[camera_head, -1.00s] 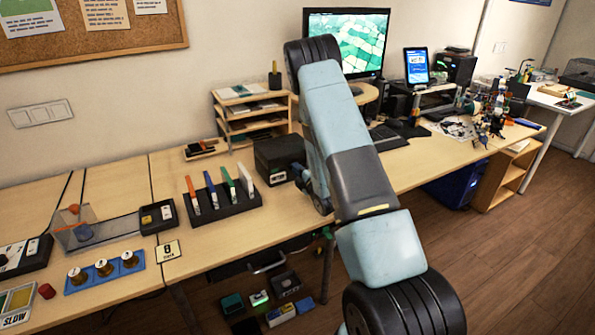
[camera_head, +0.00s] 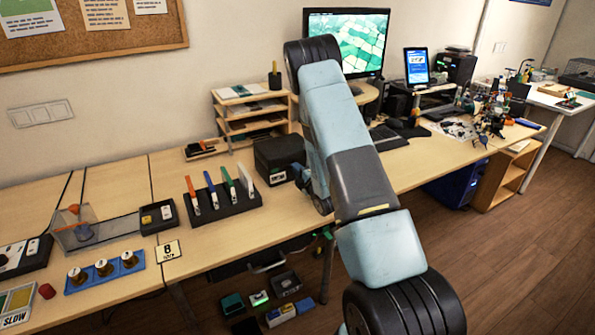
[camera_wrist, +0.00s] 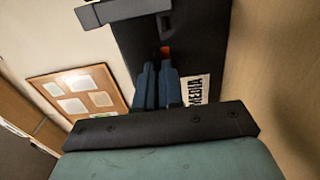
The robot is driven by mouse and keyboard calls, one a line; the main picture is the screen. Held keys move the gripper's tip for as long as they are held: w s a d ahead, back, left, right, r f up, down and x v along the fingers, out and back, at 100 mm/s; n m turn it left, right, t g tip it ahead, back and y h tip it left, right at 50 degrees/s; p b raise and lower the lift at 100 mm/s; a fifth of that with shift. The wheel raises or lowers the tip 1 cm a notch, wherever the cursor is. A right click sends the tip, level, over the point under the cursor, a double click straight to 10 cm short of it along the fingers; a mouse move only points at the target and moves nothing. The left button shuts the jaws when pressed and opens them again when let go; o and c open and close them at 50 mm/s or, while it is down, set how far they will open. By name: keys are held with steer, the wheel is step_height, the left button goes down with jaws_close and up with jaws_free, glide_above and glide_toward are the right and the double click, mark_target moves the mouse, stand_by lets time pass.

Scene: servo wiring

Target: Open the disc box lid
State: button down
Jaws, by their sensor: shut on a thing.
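The disc box (camera_head: 277,150) is a black box on the desk, just left of my arm in the head view; its lid looks closed. In the wrist view the box (camera_wrist: 205,50) is a dark face with a white label reading "MEDIA" (camera_wrist: 196,92) and a small orange tab (camera_wrist: 165,51). My gripper (camera_wrist: 158,68) has its two blue-grey fingers close together at that tab, shut on it. The exact grip is partly hidden by the fingertips. In the head view the gripper is mostly hidden behind my arm.
A wooden shelf (camera_head: 250,122) with papers stands behind the box. A black rack (camera_head: 222,199) with coloured upright items is to its left. A monitor (camera_head: 348,40) and keyboard (camera_head: 388,137) are to the right. In the wrist view, a cork board (camera_wrist: 70,82) hangs on the wall.

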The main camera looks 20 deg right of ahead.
steer(key=shift+r, duration=0.25)
stand_by(0.5)
